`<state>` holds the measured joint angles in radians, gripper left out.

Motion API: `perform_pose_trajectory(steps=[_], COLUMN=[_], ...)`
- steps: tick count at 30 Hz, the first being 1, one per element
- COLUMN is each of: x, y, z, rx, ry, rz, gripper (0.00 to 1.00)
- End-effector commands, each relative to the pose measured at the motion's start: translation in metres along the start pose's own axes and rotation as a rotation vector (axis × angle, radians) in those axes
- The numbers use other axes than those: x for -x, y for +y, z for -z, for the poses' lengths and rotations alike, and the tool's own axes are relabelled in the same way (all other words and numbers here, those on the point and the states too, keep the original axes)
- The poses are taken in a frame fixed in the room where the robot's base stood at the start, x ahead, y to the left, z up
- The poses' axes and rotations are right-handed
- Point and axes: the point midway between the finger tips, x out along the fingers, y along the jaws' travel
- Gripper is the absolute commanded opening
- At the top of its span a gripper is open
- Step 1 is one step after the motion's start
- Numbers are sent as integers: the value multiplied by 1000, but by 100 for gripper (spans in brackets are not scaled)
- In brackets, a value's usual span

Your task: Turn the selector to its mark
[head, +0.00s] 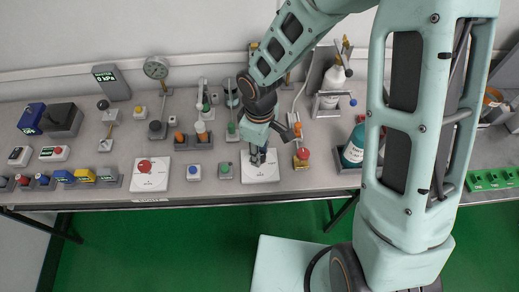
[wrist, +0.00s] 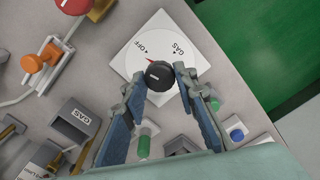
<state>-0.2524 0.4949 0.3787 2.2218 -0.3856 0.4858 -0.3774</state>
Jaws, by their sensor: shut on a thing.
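The selector is a black round knob (wrist: 158,76) on a square white plate (wrist: 150,40) printed with OFF and GAS, each with a small triangle mark. A short white line shows on the knob's top, and a bit of red shows at its edge on the plate. My gripper (wrist: 160,80) has its two fingers on either side of the knob, shut on it. In the head view my gripper (head: 258,158) reaches down onto the white plate (head: 262,177) near the bench's front edge; the knob is hidden there by the fingers.
A green button box (head: 225,170) and a blue button box (head: 193,172) stand left of the plate. A red-knobbed valve (head: 302,157) stands close to the right.

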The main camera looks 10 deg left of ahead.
Motion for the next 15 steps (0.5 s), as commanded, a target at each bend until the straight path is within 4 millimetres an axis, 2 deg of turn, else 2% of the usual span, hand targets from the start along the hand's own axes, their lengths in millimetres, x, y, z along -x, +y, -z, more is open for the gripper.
perform_pose_trajectory(steps=[15], x=[2], y=[0], z=[0], rx=[491], ry=[1], rz=[1], gripper=[2])
